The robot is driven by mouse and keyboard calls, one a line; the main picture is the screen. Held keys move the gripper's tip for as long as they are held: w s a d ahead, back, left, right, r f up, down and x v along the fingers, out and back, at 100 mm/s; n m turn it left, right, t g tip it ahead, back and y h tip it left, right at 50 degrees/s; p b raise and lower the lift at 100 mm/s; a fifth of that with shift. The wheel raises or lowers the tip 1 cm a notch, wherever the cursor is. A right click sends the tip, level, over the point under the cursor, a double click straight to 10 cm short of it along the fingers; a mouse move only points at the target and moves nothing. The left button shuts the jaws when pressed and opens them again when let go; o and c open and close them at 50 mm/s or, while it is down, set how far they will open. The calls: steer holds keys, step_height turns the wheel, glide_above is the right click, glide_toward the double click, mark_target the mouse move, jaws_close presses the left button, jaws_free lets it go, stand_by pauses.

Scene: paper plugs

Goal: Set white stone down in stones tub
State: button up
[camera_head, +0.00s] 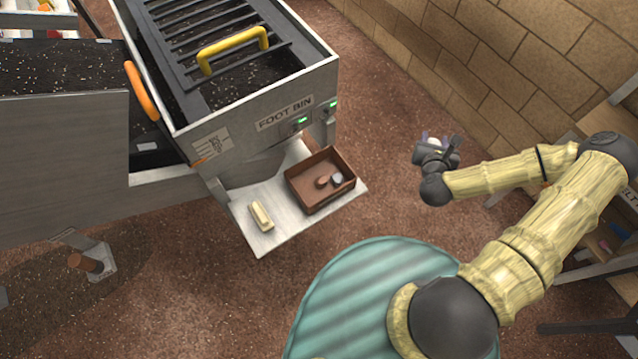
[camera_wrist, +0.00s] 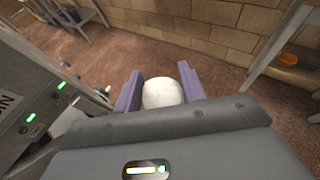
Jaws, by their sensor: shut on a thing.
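The white stone (camera_wrist: 162,93) is held between the two purple fingers of my gripper (camera_wrist: 160,88) in the wrist view. In the head view my gripper (camera_head: 436,142) is shut on it, up in the air to the right of the foot bin, and only a small pale part of the stone shows. The stones tub (camera_head: 318,199), an open brown box, sits on the grey shelf below the foot bin, to the left of and apart from my gripper. A brown stone and a grey stone (camera_head: 336,179) lie inside the tub.
A cream block (camera_head: 262,216) lies on the shelf (camera_head: 284,228) left of the tub. The foot bin (camera_head: 262,120), with a yellow handle on its grate, rises behind the tub. A brick wall (camera_head: 500,60) stands behind my gripper. Shelving stands at the right edge.

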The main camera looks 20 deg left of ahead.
steer(key=w+a+f+m+h+b, duration=0.1)
steer(key=w+a+f+b, duration=0.1)
steer(key=f+b, duration=0.55)
steer(key=w+a+f+m+h+b, duration=0.1)
steer(key=a+f+b, duration=0.1)
steer(key=f+b, duration=0.6)
steer(key=s+a+r+m+g+h+b, duration=0.1)
steer(key=s+a+m+h+b, duration=0.2)
steer(key=a+b, duration=0.6)
steer(key=s+a+r+m+g+h+b, duration=0.1)
steer(key=s+a+m+g+h+b, duration=0.1)
steer(key=a+b, duration=0.7)
steer(key=s+a+m+h, duration=0.1)
steer(key=a, duration=0.4)
steer(key=shift+s+a+h, duration=0.25)
steer(key=shift+s+h, duration=0.05)
steer(key=shift+h, duration=0.1)
steer(key=shift+r, duration=0.1)
step_height(320, 180, down, 6)
steer(key=shift+b, duration=0.35)
steer(key=shift+f, duration=0.25)
